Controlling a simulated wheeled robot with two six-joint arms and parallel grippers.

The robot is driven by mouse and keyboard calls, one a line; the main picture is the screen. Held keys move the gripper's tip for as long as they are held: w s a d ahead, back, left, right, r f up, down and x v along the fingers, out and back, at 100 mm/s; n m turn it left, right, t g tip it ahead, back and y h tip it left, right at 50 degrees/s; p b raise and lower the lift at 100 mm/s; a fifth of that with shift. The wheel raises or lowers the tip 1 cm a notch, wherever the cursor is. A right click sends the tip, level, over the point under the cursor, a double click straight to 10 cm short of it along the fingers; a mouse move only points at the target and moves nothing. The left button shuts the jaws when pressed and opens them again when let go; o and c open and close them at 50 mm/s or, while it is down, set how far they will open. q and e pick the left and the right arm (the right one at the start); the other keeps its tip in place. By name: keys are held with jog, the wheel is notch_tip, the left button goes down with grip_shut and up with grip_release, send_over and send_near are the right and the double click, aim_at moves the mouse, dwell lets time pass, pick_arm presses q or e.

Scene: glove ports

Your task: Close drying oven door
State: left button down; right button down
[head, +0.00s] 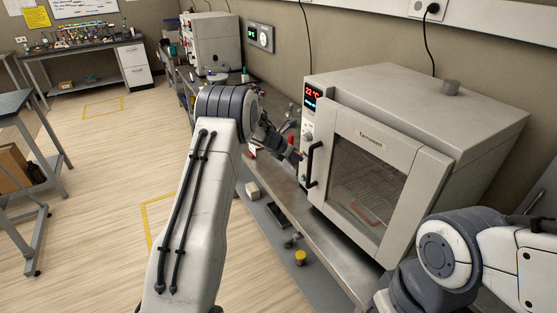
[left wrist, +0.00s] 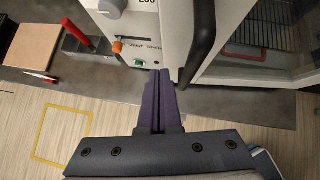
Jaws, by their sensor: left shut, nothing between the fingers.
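The drying oven (head: 470,110) is a grey box on the bench at the right, with a red display on its front. Its door (head: 374,140) has a glass window and a black vertical handle (head: 313,165) on the left side. The door stands at or close to the oven front; I cannot tell if it is fully shut. My left gripper (head: 296,156) is shut and empty, just left of the handle by the control panel. In the left wrist view, its fingertips (left wrist: 160,76) lie between the panel (left wrist: 150,38) and the door's handle (left wrist: 200,28). My right gripper is out of view.
The metal bench top (head: 345,245) runs along the wall under the oven. A lower shelf holds a yellow-capped jar (head: 300,257) and a white box (head: 252,190). The wooden floor at the left is mostly clear.

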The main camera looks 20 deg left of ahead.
pick_arm(q)
jog(key=a+b+v, duration=0.1)
jog(key=b+v, duration=0.1)
jog(key=v, duration=0.7)
jog(key=n+t+h+b, duration=0.65)
jog(key=n+b, duration=0.75)
jog(key=n, duration=0.3)
send_near(314, 160)
jog(key=shift+t+y, duration=0.35)
jog(key=shift+y, duration=0.1)
jog(key=p+x, duration=0.4)
jog(key=x, duration=0.1)
jog(key=shift+d+p, duration=0.3)
jog(key=shift+d, duration=0.05)
jog(key=shift+w+d, duration=0.35)
jog(key=shift+w, duration=0.25)
